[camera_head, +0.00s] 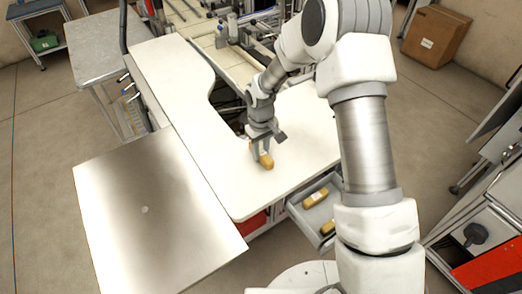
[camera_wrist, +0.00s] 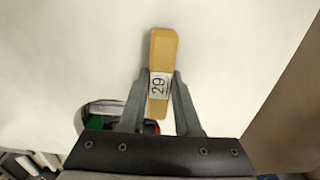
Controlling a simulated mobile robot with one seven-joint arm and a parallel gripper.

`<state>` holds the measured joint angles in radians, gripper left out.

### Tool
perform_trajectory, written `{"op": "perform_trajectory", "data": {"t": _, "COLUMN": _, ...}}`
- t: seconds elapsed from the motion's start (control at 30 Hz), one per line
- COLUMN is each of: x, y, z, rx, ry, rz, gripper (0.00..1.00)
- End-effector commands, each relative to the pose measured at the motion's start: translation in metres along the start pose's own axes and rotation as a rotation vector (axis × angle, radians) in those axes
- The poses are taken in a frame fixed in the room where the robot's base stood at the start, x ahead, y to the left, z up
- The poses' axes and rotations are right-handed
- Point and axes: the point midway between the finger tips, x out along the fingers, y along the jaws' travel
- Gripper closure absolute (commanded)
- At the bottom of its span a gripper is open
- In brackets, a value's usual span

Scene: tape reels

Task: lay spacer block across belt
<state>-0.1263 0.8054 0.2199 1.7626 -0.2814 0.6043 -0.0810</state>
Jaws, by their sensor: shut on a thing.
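My gripper (camera_head: 262,150) is shut on a yellow-orange spacer block (camera_head: 266,160) at the white worktable (camera_head: 190,100). In the wrist view the block (camera_wrist: 163,48) stands lengthwise between the two grey fingers (camera_wrist: 158,90), which press on its sides. The belt is not clearly identifiable; machinery with a light bed (camera_head: 228,55) lies behind the table.
An open grey drawer (camera_head: 311,223) below the table's front edge holds two more yellow blocks (camera_head: 315,198). A bare metal-topped table (camera_head: 150,215) stands at front left. A cardboard box (camera_head: 436,36) sits on the floor at back right. Much of the white tabletop is clear.

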Motion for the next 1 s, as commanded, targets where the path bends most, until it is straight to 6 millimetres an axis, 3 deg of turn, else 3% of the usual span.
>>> {"op": "perform_trajectory", "data": {"t": 0.17, "x": 0.004, "y": 0.000, "z": 0.000, "rx": 0.000, "ry": 0.000, "rz": 0.000, "gripper": 1.00}}
{"op": "perform_trajectory", "data": {"t": 0.2, "x": 0.004, "y": 0.000, "z": 0.000, "rx": 0.000, "ry": 0.000, "rz": 0.000, "gripper": 0.67}}
{"op": "perform_trajectory", "data": {"t": 0.37, "x": 0.003, "y": 0.000, "z": 0.000, "rx": 0.000, "ry": 0.000, "rz": 0.000, "gripper": 0.38}}
{"op": "perform_trajectory", "data": {"t": 0.77, "x": -0.003, "y": 0.000, "z": 0.000, "rx": 0.000, "ry": 0.000, "rz": 0.000, "gripper": 0.38}}
{"op": "perform_trajectory", "data": {"t": 1.0, "x": -0.040, "y": 0.001, "z": -0.001, "rx": 0.000, "ry": 0.005, "rz": 0.002, "gripper": 0.38}}
